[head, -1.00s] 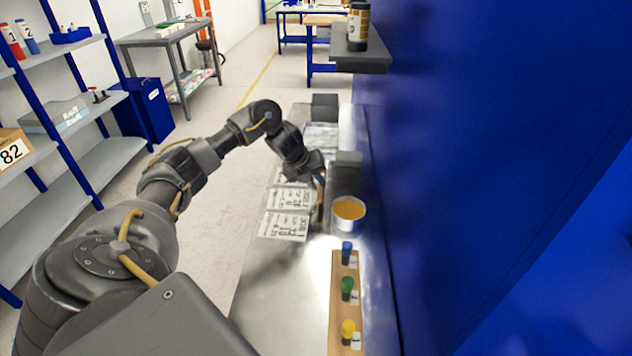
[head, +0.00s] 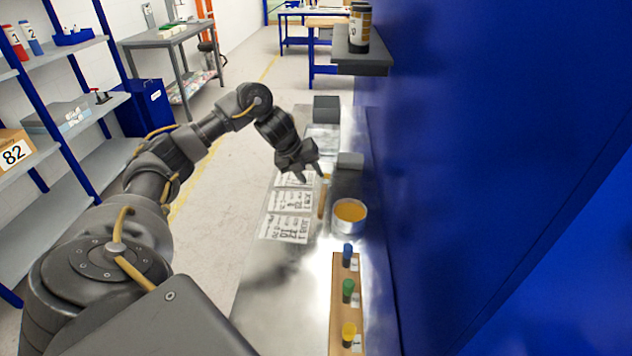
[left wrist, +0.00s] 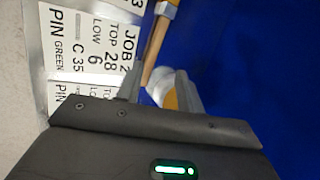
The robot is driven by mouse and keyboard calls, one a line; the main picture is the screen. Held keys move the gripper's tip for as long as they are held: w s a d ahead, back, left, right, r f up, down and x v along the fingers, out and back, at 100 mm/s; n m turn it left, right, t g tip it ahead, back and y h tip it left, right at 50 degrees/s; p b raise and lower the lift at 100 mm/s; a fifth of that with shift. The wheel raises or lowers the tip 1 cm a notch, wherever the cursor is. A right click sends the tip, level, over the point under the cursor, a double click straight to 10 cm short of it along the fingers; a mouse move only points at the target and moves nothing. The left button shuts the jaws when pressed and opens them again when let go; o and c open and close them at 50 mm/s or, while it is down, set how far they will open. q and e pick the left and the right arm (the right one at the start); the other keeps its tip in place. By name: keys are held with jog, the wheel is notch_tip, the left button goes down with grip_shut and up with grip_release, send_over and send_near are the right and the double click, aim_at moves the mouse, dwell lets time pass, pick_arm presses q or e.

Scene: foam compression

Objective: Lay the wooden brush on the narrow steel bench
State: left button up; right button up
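The wooden brush (head: 322,200) lies on the narrow steel bench (head: 275,305), between the printed job cards and the tin of amber liquid. Its handle and metal ferrule also show in the left wrist view (left wrist: 157,42). My left gripper (head: 322,180) is just above and beside the brush, its fingers spread apart. In the left wrist view the handle end shows near the left finger, and nothing is clamped between the fingers. My right gripper is not in view.
The tin (head: 349,214) stands right of the brush. A wooden strip (head: 338,305) with blue, green and yellow pegs lies nearer. Job cards (head: 286,228) lie along the left edge. Grey blocks (head: 326,108) stand farther back. A blue wall (head: 450,200) bounds the right.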

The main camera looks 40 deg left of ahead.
pick_arm(q)
jog(key=p+v, duration=0.1)
jog(key=v, duration=0.5)
jog(key=shift+r, duration=0.3)
jog(key=shift+s+a, duration=0.1)
jog(key=shift+s, duration=0.05)
